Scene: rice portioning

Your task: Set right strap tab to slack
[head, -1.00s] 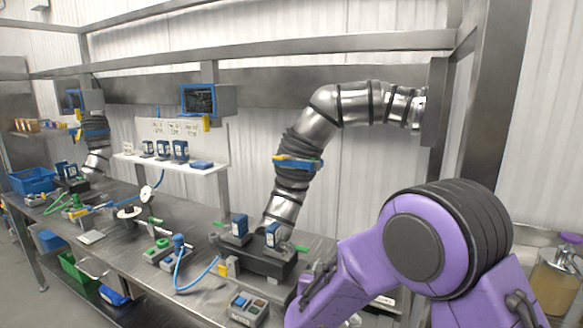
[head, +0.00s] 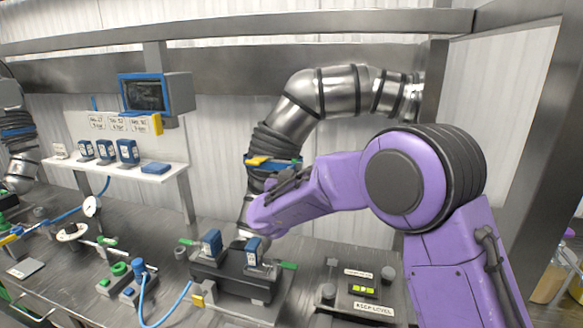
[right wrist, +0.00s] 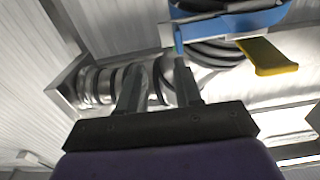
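The right steel duct (head: 285,110) bends down from the wall and wears a blue strap (head: 283,166) with a yellow tab (head: 257,160) on its left side. In the right wrist view the blue strap (right wrist: 225,25) crosses the top, with the yellow tab (right wrist: 268,57) hanging to its right. My right gripper (head: 285,178) is just below and in front of the strap, partly lost against my purple arm. In the right wrist view its two fingers (right wrist: 158,82) stand apart with nothing held between them; the tab lies right of them. My left gripper is not in view.
Below stands a dark fixture (head: 235,278) with two blue units. A panel labelled KEEP LEVEL (head: 375,308) is to its right. A shelf (head: 120,172) with blue boxes and a blue-framed monitor (head: 145,95) are at left. Another strapped duct (head: 15,115) is at the far left.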

